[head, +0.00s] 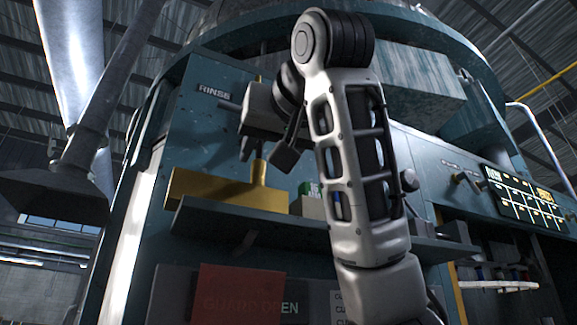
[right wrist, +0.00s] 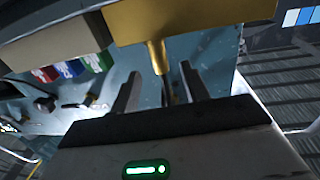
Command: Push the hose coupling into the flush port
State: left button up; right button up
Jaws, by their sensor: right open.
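A brass T-shaped piece (head: 215,192) stands on the shelf of the blue-green machine, a wide block with an upright stem. My right gripper (head: 265,152) is open and points down around or beside the stem; the head view does not settle which. In the right wrist view the brass block (right wrist: 195,20) is close ahead, and its stem reaches toward the space between the open fingers (right wrist: 160,72). No grip on it shows. I cannot pick out the hose coupling or flush port for certain. A RINSE label (head: 214,90) is on the panel beside the gripper. My left gripper is out of view.
The shelf (head: 330,240) juts out below. A beige box (right wrist: 60,38) with green, blue and red marked items (right wrist: 70,69) is beside the brass block. A lettered panel (head: 525,205) is at the right.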

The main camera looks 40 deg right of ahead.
pick_arm(q)
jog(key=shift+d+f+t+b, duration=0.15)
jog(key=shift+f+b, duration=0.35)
jog(key=shift+b, duration=0.75)
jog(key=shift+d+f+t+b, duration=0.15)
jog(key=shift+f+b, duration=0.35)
jog(key=shift+b, duration=0.7)
pick_arm(e)
jog(key=v, duration=0.8)
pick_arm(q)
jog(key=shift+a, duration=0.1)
